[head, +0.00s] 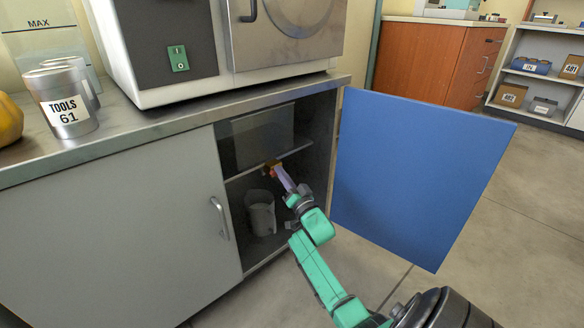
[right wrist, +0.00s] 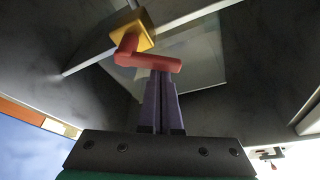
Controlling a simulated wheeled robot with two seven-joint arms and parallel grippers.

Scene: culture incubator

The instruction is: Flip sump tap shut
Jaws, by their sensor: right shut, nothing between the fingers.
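The sump tap has a yellow body (right wrist: 133,36) and a red lever (right wrist: 150,62). In the right wrist view the lever lies roughly crosswise in the picture, just beyond my fingertips. In the head view the tap (head: 272,168) is small, under the shelf inside the open cabinet. My right gripper (right wrist: 161,75) is shut and empty, its fingertips close against the lever; I cannot tell for sure whether they touch. In the head view the right gripper (head: 284,178) reaches into the cabinet and partly covers the tap. My left gripper is not in view.
A pale container (head: 261,215) stands on the cabinet floor below the tap. The blue door (head: 415,170) stands open to the right of my arm. The closed grey door (head: 120,225) is at the left. A tools can (head: 70,115) stands on the counter.

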